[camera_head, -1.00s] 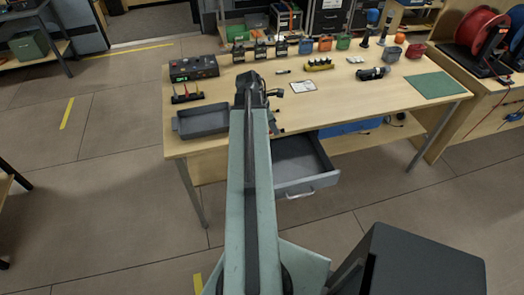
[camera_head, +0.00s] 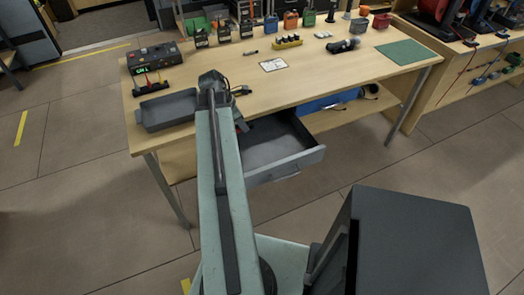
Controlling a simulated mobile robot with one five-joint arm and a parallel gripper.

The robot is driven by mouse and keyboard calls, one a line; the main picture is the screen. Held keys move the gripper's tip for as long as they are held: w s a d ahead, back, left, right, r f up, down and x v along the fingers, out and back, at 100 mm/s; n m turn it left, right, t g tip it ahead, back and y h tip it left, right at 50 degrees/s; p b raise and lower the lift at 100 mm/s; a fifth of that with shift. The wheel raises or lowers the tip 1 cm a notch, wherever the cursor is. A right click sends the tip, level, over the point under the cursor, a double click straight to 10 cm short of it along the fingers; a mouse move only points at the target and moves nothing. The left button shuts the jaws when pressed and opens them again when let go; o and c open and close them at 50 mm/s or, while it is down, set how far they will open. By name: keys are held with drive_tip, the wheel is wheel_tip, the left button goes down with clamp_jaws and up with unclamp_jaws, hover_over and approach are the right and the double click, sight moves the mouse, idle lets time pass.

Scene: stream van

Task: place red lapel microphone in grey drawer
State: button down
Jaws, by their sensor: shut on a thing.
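The grey drawer (camera_head: 283,170) is pulled out under the front of the wooden workbench, right of my arm. Its visible inside looks empty; its left part is hidden behind my arm. My gripper (camera_head: 240,123) is at the far end of the arm, at the bench's front edge, by the back left of the open drawer. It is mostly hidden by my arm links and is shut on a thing. I cannot make out the red lapel microphone clearly; it is too small or hidden at the jaws.
A grey tray (camera_head: 168,109) lies on the bench left of my arm. A white card (camera_head: 274,64), yellow battery row (camera_head: 287,42), dark tool (camera_head: 343,46) and green mat (camera_head: 401,53) lie on the bench. A blue case (camera_head: 318,103) is on the shelf below.

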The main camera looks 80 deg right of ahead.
sight(247, 146)
wheel_tip(247, 146, down, 10)
drive_tip(key=b, duration=1)
drive_tip(key=shift+f, duration=0.2)
drive_tip(key=shift+r+p, duration=0.3)
drive_tip(key=shift+f, duration=0.25)
drive_tip(key=c, duration=1.4)
unclamp_jaws()
drive_tip(key=shift+r, duration=0.1)
